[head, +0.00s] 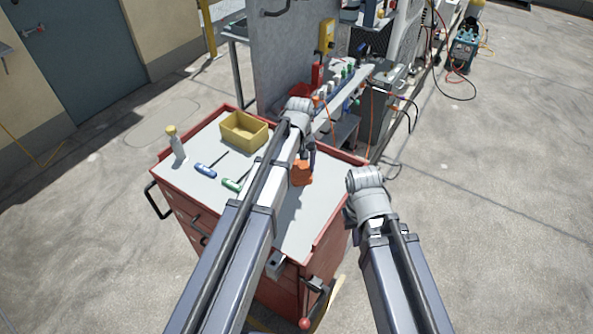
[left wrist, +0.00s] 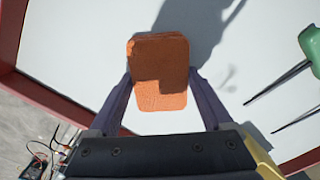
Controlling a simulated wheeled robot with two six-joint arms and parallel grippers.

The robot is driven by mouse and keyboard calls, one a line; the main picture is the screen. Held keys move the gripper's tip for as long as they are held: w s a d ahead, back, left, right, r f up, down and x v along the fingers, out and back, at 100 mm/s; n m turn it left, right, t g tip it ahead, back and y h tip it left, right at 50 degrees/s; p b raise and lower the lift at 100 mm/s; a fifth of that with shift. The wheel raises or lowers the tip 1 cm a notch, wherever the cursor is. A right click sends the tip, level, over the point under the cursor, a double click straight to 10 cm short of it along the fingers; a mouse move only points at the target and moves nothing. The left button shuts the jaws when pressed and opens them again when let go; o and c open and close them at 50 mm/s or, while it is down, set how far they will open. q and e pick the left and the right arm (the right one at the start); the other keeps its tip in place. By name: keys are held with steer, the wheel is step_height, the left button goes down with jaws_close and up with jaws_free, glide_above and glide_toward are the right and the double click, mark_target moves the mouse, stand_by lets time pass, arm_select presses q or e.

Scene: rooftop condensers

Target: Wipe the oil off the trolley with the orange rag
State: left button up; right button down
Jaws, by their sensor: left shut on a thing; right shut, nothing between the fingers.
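The orange rag (head: 301,173), a thick folded pad, is between the fingers of my left gripper (head: 309,157), over the right part of the trolley top. In the left wrist view the rag (left wrist: 158,75) sits upright in the picture, gripped by both fingers of the left gripper (left wrist: 160,98). I cannot tell whether it touches the surface. The red trolley (head: 330,222) has a pale grey top, also in the left wrist view (left wrist: 85,40). I make out no oil, only shadows.
On the trolley top are a yellow bin (head: 244,131), a pale bottle (head: 176,145), a blue-handled screwdriver (head: 206,170) and a green-handled one (head: 232,185). A grey panel (head: 283,60) and a cluttered bench stand behind.

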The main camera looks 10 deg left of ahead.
arm_select(q)
steer(key=shift+w, duration=0.1)
steer(key=shift+w+d, duration=0.35)
steer(key=shift+w, duration=0.55)
steer(key=shift+w+d, duration=0.35)
steer(key=shift+w, duration=0.55)
steer(key=shift+a, duration=0.1)
steer(key=shift+w+a, duration=0.25)
steer(key=shift+a, duration=0.5)
steer(key=shift+w+a, duration=0.2)
steer(key=shift+a, duration=0.5)
steer(key=shift+s+a, duration=0.35)
steer(key=shift+s, duration=0.55)
steer(key=shift+s+a, duration=0.35)
steer(key=shift+s, duration=0.55)
steer(key=shift+s+a+f, duration=0.1)
steer(key=shift+s+a, duration=0.2)
steer(key=shift+s, duration=0.65)
steer(key=shift+s+a, duration=0.3)
steer(key=shift+s, duration=0.6)
